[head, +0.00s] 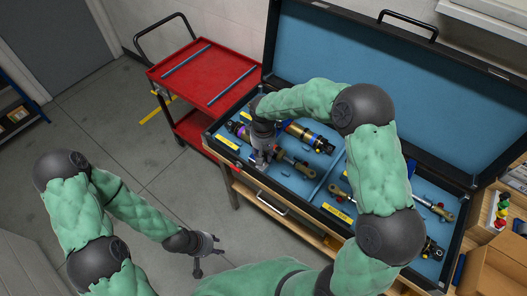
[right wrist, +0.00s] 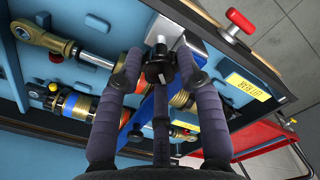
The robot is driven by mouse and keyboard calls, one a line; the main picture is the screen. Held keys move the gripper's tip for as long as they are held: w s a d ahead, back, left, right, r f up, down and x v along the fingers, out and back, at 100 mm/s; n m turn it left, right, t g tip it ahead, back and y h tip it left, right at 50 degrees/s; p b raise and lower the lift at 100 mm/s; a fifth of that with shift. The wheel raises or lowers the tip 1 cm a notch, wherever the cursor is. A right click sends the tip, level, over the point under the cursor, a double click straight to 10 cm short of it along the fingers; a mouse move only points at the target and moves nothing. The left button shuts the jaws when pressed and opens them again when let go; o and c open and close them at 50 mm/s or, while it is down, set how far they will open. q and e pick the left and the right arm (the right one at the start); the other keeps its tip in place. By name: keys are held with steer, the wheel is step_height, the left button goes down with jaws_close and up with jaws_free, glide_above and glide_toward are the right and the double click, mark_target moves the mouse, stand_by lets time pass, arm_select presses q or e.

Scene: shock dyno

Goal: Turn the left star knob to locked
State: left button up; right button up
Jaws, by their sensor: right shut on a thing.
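The black star knob (right wrist: 158,72) shows in the right wrist view, between my right fingertips, in front of a grey metal block (right wrist: 167,30). My right gripper (right wrist: 158,68) is shut on it, one finger on each side. In the head view my right gripper (head: 262,160) reaches down into the left part of the open blue-lined case, and the knob is hidden there. The knob's locked or unlocked position cannot be read. My left gripper (head: 208,256) is open and empty, over the floor left of the bench.
The case (head: 290,184) holds several shock absorbers, such as one with a gold body (head: 305,137), and yellow labels (head: 336,214). A red knob (right wrist: 238,22) stands near the right gripper. A red cart (head: 205,75) stands behind left.

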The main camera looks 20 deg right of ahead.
steer(key=n, duration=0.1)
steer(key=n+p, duration=0.1)
steer(key=n, duration=0.2)
steer(key=shift+w+r+n+p, duration=0.3)
steer(key=shift+w+r+p, duration=0.05)
steer(key=shift+a+n+p, duration=0.1)
steer(key=shift+n+p, duration=0.5)
steer(key=shift+n, duration=1.3)
steer(key=o, duration=1.1)
steer(key=shift+a+f, duration=0.1)
steer(key=shift+o, duration=0.2)
steer(key=shift+s+f, duration=0.15)
step_height(320, 180, up, 12)
